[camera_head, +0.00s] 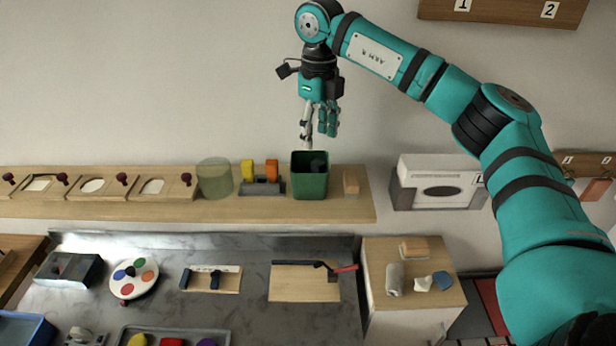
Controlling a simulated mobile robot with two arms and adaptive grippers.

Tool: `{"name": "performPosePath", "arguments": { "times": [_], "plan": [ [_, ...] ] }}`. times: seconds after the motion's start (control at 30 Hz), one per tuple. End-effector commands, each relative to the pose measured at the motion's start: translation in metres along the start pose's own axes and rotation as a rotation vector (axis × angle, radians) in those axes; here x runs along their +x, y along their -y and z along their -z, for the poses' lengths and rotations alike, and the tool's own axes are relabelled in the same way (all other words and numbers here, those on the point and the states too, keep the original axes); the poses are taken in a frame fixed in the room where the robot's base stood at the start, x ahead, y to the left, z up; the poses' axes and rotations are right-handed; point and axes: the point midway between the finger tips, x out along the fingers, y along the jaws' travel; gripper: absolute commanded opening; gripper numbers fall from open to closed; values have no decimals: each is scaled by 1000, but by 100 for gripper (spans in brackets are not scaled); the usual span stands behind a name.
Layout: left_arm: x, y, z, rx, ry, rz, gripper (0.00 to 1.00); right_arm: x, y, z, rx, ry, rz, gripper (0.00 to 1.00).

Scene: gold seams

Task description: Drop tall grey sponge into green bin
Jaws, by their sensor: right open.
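The green bin (309,186) stands on the long wooden wall shelf. A small dark grey shape (318,163) shows at the bin's mouth; it may be the tall grey sponge, but it is too small and dark to be sure. My right gripper (318,140) points down just above the bin, open, with nothing seen between its fingers. My left gripper is out of view.
A translucent green cylinder (214,178) and a stand with yellow and orange blocks (260,178) are left of the bin; a tan block (351,182) is right. A wooden cabinet (430,300) below holds a light grey roll-like piece (394,278) and other small items.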

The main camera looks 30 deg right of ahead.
Motion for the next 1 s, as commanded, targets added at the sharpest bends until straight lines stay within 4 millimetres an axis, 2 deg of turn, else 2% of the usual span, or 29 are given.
{"name": "performPosePath", "arguments": {
  "times": [0.03, 0.2, 0.4, 0.57, 1.0],
  "plan": [
    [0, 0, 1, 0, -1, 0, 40, -13, 0, -1, 0, 5, 0, 52],
    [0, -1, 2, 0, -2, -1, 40, -49, 0, -2, 1, 3, 0, 52],
    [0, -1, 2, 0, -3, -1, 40, -75, 0, -1, 1, 0, -1, 52],
    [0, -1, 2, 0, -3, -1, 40, -82, 0, -1, 1, 0, -1, 52],
    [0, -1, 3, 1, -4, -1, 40, -82, 1, -1, 0, -1, -1, 52]
  ]
}}
